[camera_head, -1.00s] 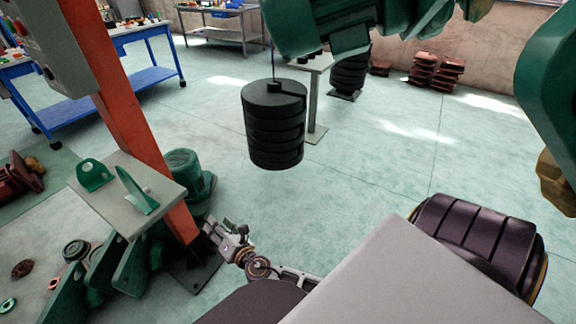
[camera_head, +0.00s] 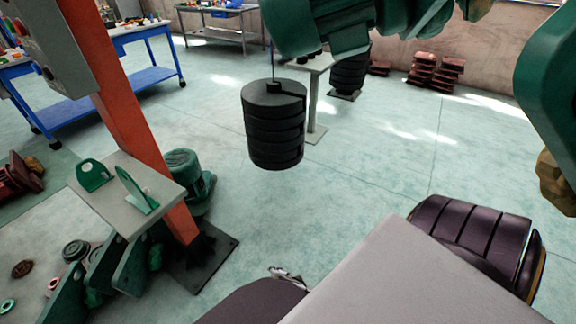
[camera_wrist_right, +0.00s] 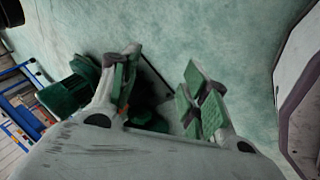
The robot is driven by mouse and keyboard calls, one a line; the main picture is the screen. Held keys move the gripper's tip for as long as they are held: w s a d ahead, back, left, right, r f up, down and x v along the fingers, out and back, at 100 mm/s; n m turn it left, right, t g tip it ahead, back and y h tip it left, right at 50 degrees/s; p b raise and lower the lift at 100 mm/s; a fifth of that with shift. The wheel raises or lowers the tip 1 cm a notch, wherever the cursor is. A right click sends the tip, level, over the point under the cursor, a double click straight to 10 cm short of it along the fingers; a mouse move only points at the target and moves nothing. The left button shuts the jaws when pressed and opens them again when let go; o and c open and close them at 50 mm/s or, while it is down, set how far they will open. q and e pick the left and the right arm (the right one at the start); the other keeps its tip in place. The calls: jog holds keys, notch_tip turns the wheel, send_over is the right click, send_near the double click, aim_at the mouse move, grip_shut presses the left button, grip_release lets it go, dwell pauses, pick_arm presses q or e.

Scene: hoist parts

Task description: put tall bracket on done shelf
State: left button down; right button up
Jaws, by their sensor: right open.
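A grey shelf plate (camera_head: 112,205) on the orange column holds two green brackets. A lower rounded bracket with a hole (camera_head: 93,176) stands at its left, and a taller, pointed bracket (camera_head: 134,188) stands upright near its front right. The taller one touches only the plate; no gripper is at it. My right gripper (camera_head: 288,277) shows only in part in the head view, to the right of and below the shelf, behind my own body. In the right wrist view my right gripper (camera_wrist_right: 163,82) has its fingers spread with nothing held between them. My left gripper is out of view.
The orange column (camera_head: 135,110) stands on a dark base plate (camera_head: 205,262). A green motor (camera_head: 184,172) is beside it, and larger green plates (camera_head: 130,270) lean below the shelf. Black stacked weights (camera_head: 274,125) hang at the middle. Open floor lies right of them.

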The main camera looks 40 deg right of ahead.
jog(key=s+a+f+m+g+y, duration=0.2)
jog(key=s+f+m, duration=0.4)
jog(key=s, duration=0.5)
jog(key=shift+f+m+g, duration=0.4)
jog(key=shift+f+g, duration=0.5)
jog(key=shift+w+d, duration=0.1)
